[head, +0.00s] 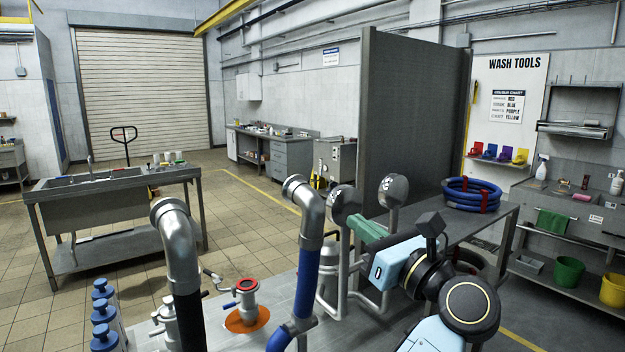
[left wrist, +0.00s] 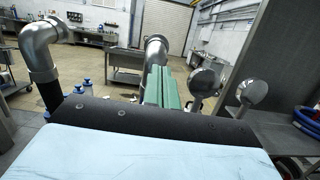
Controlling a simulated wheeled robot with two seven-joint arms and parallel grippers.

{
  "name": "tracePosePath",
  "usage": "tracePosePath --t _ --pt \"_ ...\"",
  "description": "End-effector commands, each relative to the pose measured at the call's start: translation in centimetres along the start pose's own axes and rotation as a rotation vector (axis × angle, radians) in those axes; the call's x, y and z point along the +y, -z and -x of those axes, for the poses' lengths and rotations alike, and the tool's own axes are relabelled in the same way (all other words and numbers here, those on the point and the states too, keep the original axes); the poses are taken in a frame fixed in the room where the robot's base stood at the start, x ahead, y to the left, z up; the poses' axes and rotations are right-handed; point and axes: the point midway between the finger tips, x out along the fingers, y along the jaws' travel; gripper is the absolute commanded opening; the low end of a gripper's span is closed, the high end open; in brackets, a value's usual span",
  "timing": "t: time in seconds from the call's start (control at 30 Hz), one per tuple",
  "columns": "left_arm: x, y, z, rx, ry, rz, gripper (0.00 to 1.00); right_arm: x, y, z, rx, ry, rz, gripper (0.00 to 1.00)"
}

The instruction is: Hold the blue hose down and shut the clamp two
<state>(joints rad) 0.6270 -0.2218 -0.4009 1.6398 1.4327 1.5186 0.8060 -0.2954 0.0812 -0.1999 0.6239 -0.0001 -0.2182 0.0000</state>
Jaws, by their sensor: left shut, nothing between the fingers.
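The blue hose (head: 307,282) hangs from a silver elbow pipe (head: 309,212) and curves down to the bottom edge. A port with a red ring (head: 247,286) and a small blue lever stands on an orange disc left of it. A similar fitting (head: 163,318) is partly hidden behind the black hose (head: 188,315). I cannot tell which is clamp two. My left gripper (head: 358,226) has green fingers, shut and empty, above and right of the blue hose, apart from it. Its fingers (left wrist: 162,88) also show in the left wrist view. My right gripper is not in view.
Two pipes with round silver heads (head: 345,201) stand close by the left gripper. A coiled blue hose (head: 471,194) with red straps lies on the bench behind. Several blue-capped bottles (head: 104,315) stand at front left. A tall grey panel (head: 411,125) rises behind.

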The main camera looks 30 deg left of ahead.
Motion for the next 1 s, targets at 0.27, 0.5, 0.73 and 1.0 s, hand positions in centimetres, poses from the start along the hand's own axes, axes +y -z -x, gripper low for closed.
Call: tracePosePath --t 0.27,0.5,0.73,1.0 --pt "0.4 -0.6 -3.1 0.028 -0.008 0.037 0.0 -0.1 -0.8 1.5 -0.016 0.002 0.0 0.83" --pt "0.4 -0.6 -8.4 0.025 -0.009 0.033 0.0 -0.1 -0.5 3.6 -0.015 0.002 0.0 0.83" --pt "0.4 -0.4 -12.3 0.026 -0.007 0.032 0.0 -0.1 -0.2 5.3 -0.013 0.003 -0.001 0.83" --pt "0.3 -0.1 -14.0 0.027 -0.005 0.035 0.0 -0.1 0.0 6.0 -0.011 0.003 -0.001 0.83"
